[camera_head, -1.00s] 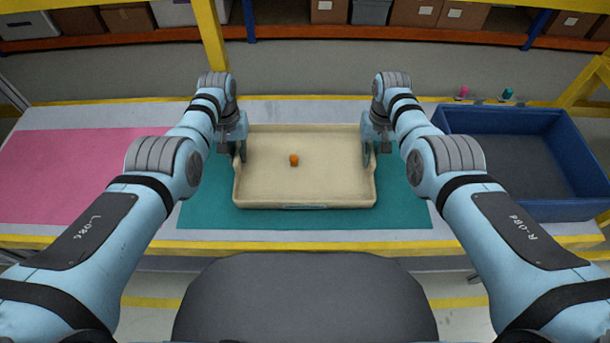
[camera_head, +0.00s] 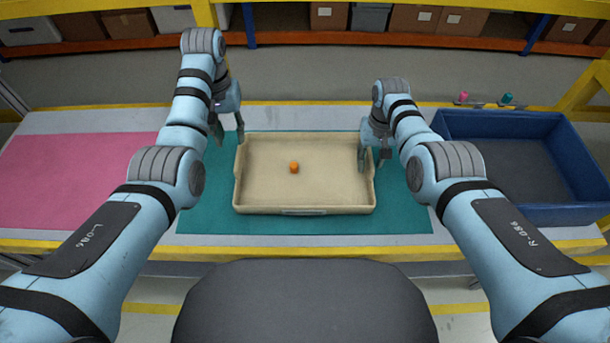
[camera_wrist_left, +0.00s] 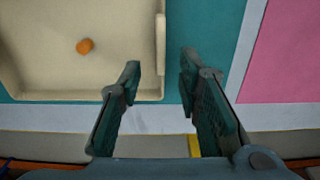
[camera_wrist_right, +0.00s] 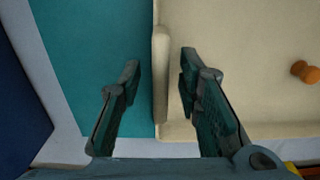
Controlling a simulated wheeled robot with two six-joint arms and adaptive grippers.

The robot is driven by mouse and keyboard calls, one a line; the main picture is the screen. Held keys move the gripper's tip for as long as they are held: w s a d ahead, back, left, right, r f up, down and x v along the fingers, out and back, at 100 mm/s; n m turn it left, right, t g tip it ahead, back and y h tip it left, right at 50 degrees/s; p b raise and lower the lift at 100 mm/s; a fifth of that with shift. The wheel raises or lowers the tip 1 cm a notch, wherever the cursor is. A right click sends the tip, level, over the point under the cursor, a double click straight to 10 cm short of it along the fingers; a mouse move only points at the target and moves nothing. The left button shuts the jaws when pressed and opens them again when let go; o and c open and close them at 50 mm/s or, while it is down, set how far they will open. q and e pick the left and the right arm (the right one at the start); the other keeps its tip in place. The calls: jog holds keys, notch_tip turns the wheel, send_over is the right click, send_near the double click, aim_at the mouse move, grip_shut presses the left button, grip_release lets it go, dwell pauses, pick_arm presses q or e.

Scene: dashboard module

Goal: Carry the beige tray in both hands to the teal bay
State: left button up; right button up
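The beige tray (camera_head: 305,204) lies level over the teal bay (camera_head: 205,215), a teal area on the table, with teal showing around it. A small orange piece (camera_head: 294,167) is inside the tray. My left gripper (camera_head: 228,132) is open and empty, raised at the tray's far left corner, clear of it; the left wrist view shows the tray wall (camera_wrist_left: 160,40) beyond the fingers. My right gripper (camera_head: 373,158) is open at the tray's right wall. In the right wrist view that wall (camera_wrist_right: 160,85) lies between the spread fingers, with a gap on each side.
A pink area (camera_head: 70,175) covers the table's left part and is empty. A blue bin (camera_head: 570,210) stands at the right, close to my right arm. Small pink and teal pieces (camera_head: 507,98) are behind it. A yellow post (camera_head: 205,12) rises behind the table.

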jog(key=shift+r, duration=0.25)
pick_arm(q)
jog(key=shift+r, duration=0.7)
pick_arm(e)
notch_tip(320, 180, up, 12)
jog(key=shift+f, duration=0.25)
